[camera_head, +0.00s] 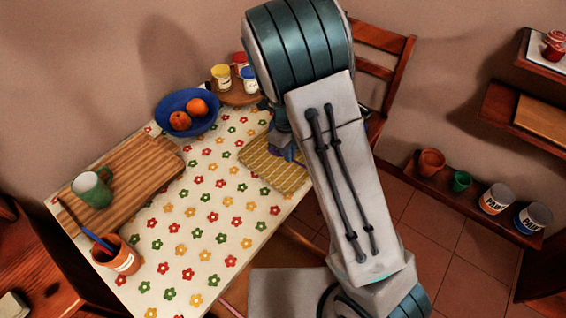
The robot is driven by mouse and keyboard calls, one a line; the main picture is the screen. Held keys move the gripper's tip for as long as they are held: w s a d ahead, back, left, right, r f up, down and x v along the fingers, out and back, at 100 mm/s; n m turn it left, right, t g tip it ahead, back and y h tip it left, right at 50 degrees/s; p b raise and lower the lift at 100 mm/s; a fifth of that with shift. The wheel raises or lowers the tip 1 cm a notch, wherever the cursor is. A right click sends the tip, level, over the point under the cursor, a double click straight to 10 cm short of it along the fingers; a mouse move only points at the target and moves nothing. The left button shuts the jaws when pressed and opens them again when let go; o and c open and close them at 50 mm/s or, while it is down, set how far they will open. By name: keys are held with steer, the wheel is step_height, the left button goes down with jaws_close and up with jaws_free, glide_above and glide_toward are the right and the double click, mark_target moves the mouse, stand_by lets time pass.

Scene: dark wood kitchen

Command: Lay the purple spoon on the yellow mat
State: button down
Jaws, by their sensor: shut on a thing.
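My gripper (284,146) is over the yellow mat (262,169), at its upper right part, largely hidden by my arm. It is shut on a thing. A small purple-blue patch (290,154) shows at the fingers and fits the purple spoon, but its shape is mostly hidden. I cannot tell whether it touches the mat. The mat is yellow with stripes and lies at the right end of the flowered tablecloth.
A blue bowl (201,127) with orange fruit and a round board (238,98) with small jars stand behind. A wooden board (138,165) carries a green mug (93,188). An orange pot (122,262) with a blue handle stands front left. The middle cloth is clear.

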mark_target(284, 175)
steer(key=shift+s+a+f, duration=0.3)
steer(key=shift+a+f, duration=0.1)
steer(key=shift+a, duration=0.1)
steer(key=shift+s+a+f, duration=0.3)
steer(key=shift+a+f, duration=0.1)
steer(key=shift+a, duration=0.1)
steer(key=shift+f, duration=1.85)
steer(key=shift+f, duration=0.25)
steer(key=c, duration=1.6)
jaws_free()
steer(key=shift+o, duration=0.2)
steer(key=shift+r, duration=0.1)
